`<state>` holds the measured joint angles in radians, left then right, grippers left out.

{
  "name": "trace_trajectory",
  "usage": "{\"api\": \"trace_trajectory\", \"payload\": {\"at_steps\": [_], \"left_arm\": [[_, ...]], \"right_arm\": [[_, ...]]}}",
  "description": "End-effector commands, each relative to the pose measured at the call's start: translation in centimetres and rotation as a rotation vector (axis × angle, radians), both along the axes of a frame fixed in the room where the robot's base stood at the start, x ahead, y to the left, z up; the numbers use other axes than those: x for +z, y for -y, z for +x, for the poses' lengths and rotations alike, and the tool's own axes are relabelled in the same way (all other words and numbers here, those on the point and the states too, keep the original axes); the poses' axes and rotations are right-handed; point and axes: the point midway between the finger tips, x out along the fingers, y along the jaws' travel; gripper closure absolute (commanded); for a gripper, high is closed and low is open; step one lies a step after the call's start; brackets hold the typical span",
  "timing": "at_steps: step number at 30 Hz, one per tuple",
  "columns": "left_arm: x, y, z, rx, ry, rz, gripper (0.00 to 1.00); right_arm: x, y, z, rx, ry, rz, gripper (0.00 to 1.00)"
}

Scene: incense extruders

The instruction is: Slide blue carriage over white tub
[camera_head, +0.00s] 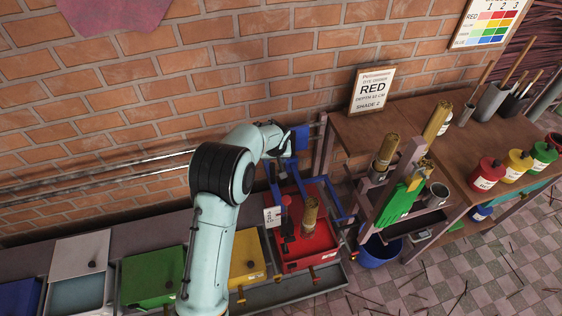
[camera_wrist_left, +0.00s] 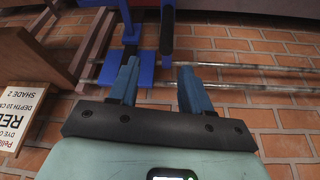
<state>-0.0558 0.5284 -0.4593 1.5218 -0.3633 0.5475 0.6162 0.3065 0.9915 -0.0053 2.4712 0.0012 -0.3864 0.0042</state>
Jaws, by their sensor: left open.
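The blue carriage (camera_head: 335,203) stands around the red tub (camera_head: 300,255), its blue bars rising on both sides. A bundle of incense sticks (camera_head: 310,214) stands upright at the red tub. My right gripper is out of view.
Metal rails (camera_head: 100,180) run along the brick wall behind the tubs. The green tub (camera_head: 150,276) and yellow tub (camera_head: 247,262) lie between. A wooden bench (camera_head: 430,110) with bottles and a sign (camera_head: 372,91) stands right, beside a rack of incense bundles.

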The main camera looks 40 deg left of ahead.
Motion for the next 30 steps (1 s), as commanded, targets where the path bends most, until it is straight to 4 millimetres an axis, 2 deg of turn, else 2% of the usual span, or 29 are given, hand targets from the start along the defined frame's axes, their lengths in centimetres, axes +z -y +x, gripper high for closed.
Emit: {"api": "trace_trajectory", "payload": {"at_steps": [5,18,24,30], "left_arm": [[-2.2,-0.7,0.4,0.004,-0.006,0.000,0.52],[-10.2,-2.8,3.1,0.001,-0.002,0.001,0.52],[-11.9,-3.2,3.6,0.000,0.000,0.000,0.52],[-12.3,-3.3,3.7,0.000,0.001,0.001,0.52]], "right_arm": [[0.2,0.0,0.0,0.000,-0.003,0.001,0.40],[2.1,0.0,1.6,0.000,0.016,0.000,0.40],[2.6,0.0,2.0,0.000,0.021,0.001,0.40],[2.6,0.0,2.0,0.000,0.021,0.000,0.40]]}}
